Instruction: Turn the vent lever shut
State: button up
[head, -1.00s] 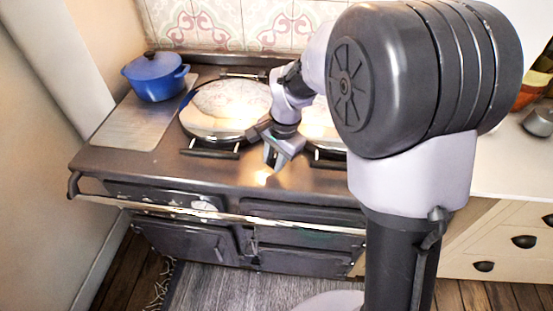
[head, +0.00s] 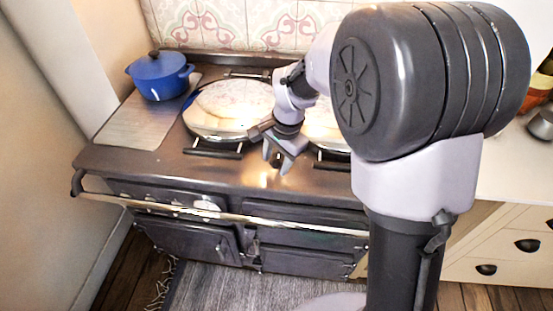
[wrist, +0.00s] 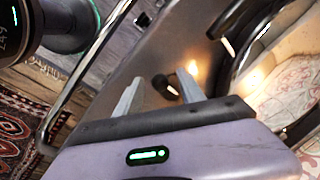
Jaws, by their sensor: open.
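A small dark knob (wrist: 161,83), which looks like the vent lever, stands on the stove's dark top near its front. In the wrist view it shows between my two fingers; I cannot tell whether either touches it. In the head view only a dark bit of it (head: 277,160) shows between the fingertips, so the lever's angle is unclear. My gripper (wrist: 158,80) is open with nothing held. In the head view my gripper (head: 278,158) points down over the stove top, in front of the gap between the two round lids.
The stove (head: 235,175) has two domed lids, the left one (head: 228,108) and the right one (head: 322,125) partly behind my arm. A blue pot (head: 160,76) stands at the back left. A bright rail (head: 220,216) runs along the front.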

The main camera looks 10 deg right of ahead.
notch_tip(320, 180, up, 17)
jog(key=s+d+p, duration=0.2)
jog(key=p, duration=0.4)
jog(key=shift+s+p, duration=0.3)
jog(key=shift+s, duration=0.05)
jog(key=s+n+t+b, duration=0.3)
jog(key=s+n, duration=0.3)
jog(key=s, duration=1.4)
jog(key=shift+s+a+r+t+y, duration=0.2)
jog(key=shift+s+a+t+y, duration=0.15)
jog(key=shift+t, duration=0.15)
